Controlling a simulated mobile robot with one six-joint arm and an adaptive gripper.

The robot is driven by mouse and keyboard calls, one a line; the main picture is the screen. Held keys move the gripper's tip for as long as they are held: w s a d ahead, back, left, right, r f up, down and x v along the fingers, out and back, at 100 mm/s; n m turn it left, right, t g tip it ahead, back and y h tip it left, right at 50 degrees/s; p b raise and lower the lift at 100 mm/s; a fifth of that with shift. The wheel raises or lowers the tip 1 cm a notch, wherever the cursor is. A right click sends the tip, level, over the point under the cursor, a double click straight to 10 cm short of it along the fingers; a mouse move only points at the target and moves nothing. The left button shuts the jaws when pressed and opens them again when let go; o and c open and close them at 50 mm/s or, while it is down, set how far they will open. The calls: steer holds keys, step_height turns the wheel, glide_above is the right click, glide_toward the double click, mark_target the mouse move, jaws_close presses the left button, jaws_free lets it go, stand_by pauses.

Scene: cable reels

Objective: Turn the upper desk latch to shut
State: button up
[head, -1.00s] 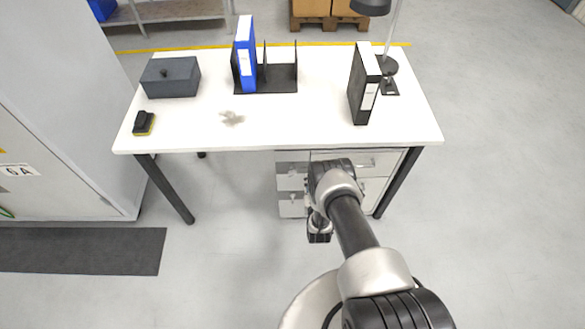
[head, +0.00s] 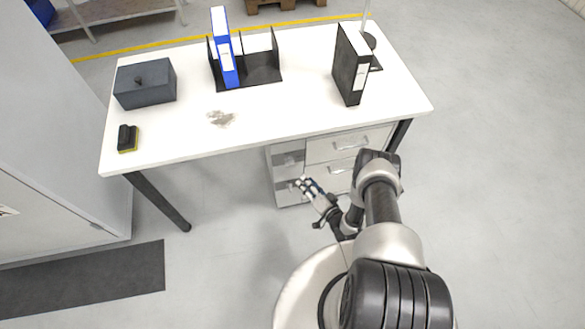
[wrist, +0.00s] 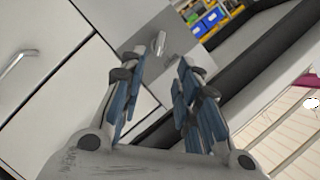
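The drawer cabinet (head: 289,198) stands under the right side of the desk, with a narrow grey latch column at its left. The upper latch (head: 290,160) is small and pale in the head view; its angle is too small to read there. In the wrist view, a metal latch (wrist: 158,43) sticks out from a grey panel, just beyond my fingertips; I cannot tell for certain which latch it is. My gripper (head: 304,183) is in front of the column; in the wrist view my gripper (wrist: 160,65) is open and empty, its blue-padded fingers on either side of the latch's line.
Drawer fronts with a bar handle (wrist: 18,62) lie left in the wrist view. Floor left of the cabinet is clear.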

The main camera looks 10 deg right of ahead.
mark_target(291, 165)
steer(key=b+x, duration=0.3)
steer(key=x, duration=0.8)
steer(key=shift+w+a, duration=0.1)
steer(key=shift+w, duration=0.1)
steer(key=shift+c, duration=0.4)
jaws_close()
